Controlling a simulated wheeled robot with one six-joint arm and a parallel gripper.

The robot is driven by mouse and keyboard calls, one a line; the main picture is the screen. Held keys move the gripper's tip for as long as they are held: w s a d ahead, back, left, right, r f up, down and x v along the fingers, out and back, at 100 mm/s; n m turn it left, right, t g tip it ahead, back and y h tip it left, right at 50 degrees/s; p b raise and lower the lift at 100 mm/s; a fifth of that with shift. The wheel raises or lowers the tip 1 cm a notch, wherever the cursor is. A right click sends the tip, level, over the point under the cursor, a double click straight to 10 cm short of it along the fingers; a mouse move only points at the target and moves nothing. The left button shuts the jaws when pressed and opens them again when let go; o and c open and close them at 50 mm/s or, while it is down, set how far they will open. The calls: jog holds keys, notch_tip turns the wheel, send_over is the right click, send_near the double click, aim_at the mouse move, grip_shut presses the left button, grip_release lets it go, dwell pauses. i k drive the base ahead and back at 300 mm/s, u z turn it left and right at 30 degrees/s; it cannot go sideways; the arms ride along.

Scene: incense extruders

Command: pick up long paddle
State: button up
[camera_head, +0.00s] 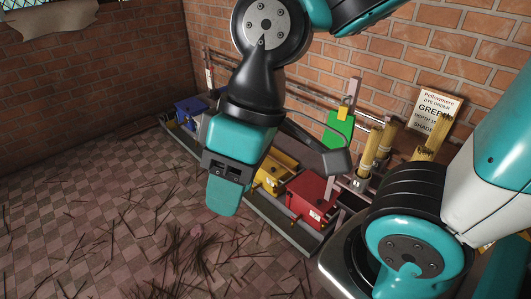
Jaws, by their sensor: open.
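No paddle can be made out for certain. A long thin bar (272,88) runs along the brick wall behind my arm, partly hidden by it; I cannot tell if it is the long paddle. A green flat piece (340,128) with a yellow upright part stands against the wall, right of my arm. My gripper (224,192) points down in the middle of the view, in front of the row of coloured boxes. It is open, seen from the side, with nothing visible between its jaws.
A blue box (188,107), a yellow box (275,174) and a red box (309,200) sit along a low trough (272,224) by the wall. Bundles of yellow sticks (376,143) and a sign (436,112) stand right. The checkered floor (90,190) has scattered dark sticks.

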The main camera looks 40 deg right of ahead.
aim_at(284, 165)
jog(key=i, duration=3.3)
jog(key=z, duration=2.75)
jog(key=i, duration=0.45)
jog(key=z, duration=0.1)
